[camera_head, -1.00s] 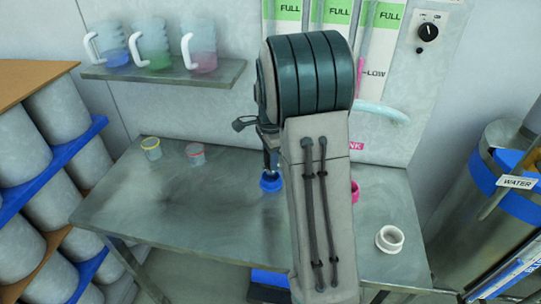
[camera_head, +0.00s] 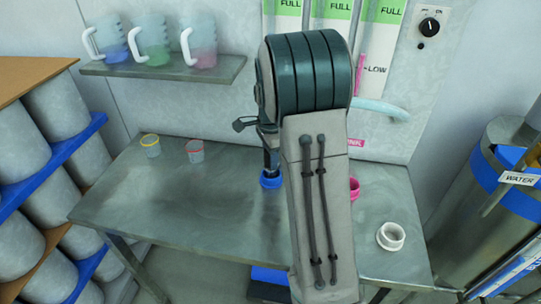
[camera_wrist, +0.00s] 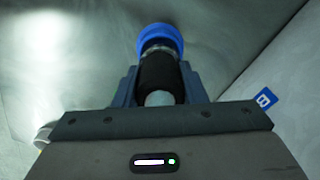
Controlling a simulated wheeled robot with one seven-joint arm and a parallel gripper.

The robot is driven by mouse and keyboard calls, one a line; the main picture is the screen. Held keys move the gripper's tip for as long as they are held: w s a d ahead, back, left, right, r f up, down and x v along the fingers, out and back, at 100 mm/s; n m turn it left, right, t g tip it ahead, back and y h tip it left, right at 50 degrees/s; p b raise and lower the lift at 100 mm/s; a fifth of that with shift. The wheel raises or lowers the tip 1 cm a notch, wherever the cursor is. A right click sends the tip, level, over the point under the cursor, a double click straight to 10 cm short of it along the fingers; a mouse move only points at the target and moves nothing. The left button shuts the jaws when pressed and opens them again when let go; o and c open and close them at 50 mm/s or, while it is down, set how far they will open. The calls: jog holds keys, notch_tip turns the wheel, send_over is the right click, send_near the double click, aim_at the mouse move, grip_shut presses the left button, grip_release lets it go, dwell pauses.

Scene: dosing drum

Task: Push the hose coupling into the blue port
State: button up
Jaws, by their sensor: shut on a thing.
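The blue port (camera_head: 270,181) is a short blue ring standing on the metal table. It also shows at the top of the wrist view (camera_wrist: 160,38). My gripper (camera_wrist: 160,78) is shut on the hose coupling (camera_wrist: 158,70), a black cylinder with a metallic collar. The coupling's far end meets the blue ring, roughly lined up with it. How deep it sits is hidden. In the head view my gripper (camera_head: 269,160) is above the blue port, partly hidden by my arm.
A pink port (camera_head: 354,189) is partly behind my arm, and a white port (camera_head: 390,236) stands further right. Two small cups (camera_head: 151,145) (camera_head: 195,151) stand at the table's back left. Jugs stand on a shelf (camera_head: 165,68). The table's left half is mostly clear.

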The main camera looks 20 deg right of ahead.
jog(key=shift+f, duration=0.15)
jog(key=shift+f+b, duration=0.75)
jog(key=shift+f, duration=0.2)
jog(key=o, duration=1.3)
jog(key=shift+c, duration=0.2)
jog(key=shift+r, duration=0.1)
jog(key=shift+r+p, duration=2.7)
jog(key=shift+r, duration=0.75)
